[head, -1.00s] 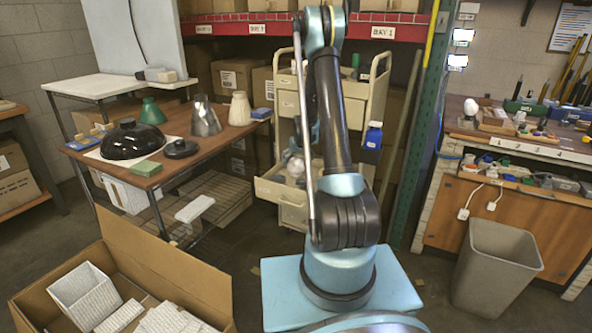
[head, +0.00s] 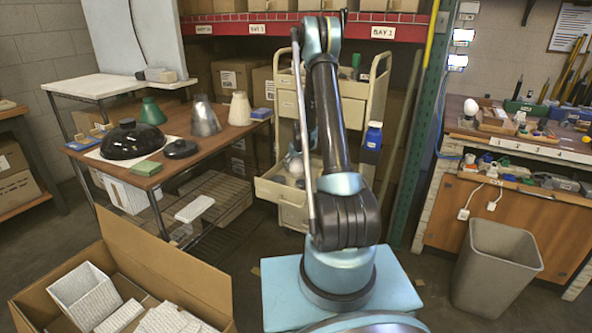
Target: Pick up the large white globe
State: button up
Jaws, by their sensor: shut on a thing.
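A pale round thing (head: 296,166), which looks like the large white globe, shows small at the open drawer (head: 280,192) of the cream cabinet. My arm's upper link hides part of this spot. My gripper (head: 291,157) shows only as a small grey shape at the pale globe, left of my arm's dark link. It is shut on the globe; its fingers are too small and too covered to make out. I cannot tell whether the globe touches the drawer floor.
The cabinet (head: 345,112) stands behind my arm, with a blue bottle (head: 373,136) at its right. The brown table (head: 222,143) at left bears lamp shades. An open carton (head: 190,270) and a grey bin (head: 497,268) stand on the floor. A workbench (head: 520,147) is at right.

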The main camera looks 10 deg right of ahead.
jog(key=shift+s+r, duration=0.5)
jog(key=s+d+r, duration=0.2)
jog(key=s+r, duration=0.5)
jog(key=s, duration=0.6)
jog(key=w+a+r, duration=0.2)
jog(key=w+a, duration=0.3)
jog(key=a, duration=0.7)
jog(key=shift+w+f, duration=0.1)
jog(key=shift+f, duration=2.55)
jog(key=shift+f, duration=1.2)
dwell(0.3)
jog(key=o, duration=1.1)
jog(key=shift+r, duration=0.1)
